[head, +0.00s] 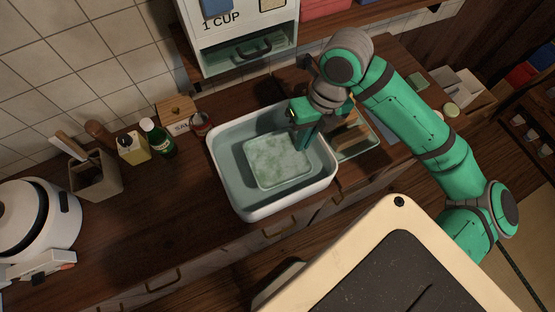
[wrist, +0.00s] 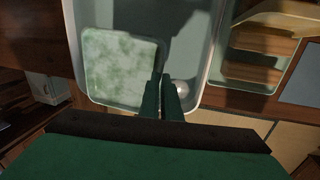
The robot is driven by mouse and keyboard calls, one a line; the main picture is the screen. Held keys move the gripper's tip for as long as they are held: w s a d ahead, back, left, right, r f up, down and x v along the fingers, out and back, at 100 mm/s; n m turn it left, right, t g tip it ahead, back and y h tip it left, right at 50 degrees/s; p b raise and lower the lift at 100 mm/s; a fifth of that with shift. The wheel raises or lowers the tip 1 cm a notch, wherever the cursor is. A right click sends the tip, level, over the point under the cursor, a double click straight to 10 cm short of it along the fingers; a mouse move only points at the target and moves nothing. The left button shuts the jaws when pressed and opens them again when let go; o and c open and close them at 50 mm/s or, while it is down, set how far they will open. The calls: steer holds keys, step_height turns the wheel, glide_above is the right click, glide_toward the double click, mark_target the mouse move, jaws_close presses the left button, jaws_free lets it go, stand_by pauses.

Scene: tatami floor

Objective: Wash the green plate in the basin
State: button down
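The green plate (head: 278,161) is square with rounded corners, pale green with mottled darker green patches. It is inside the white basin (head: 242,205) on the counter. My gripper (head: 303,141) reaches down into the basin at the plate's right edge. In the wrist view, the fingers (wrist: 162,85) are close together, one on each side of the edge of the plate (wrist: 118,68), and look shut on it. The basin rim (wrist: 218,60) shows to the right of the fingers. The exact contact at the fingertips is partly hidden.
A tray with wooden slats (head: 352,139) stands right of the basin. Behind and left are a jar (head: 200,124), a green bottle (head: 158,138), a yellow bottle (head: 133,148), a utensil holder (head: 95,178) and a white rice cooker (head: 35,225).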

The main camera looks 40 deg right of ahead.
step_height(320, 180, up, 4)
stand_by(0.6)
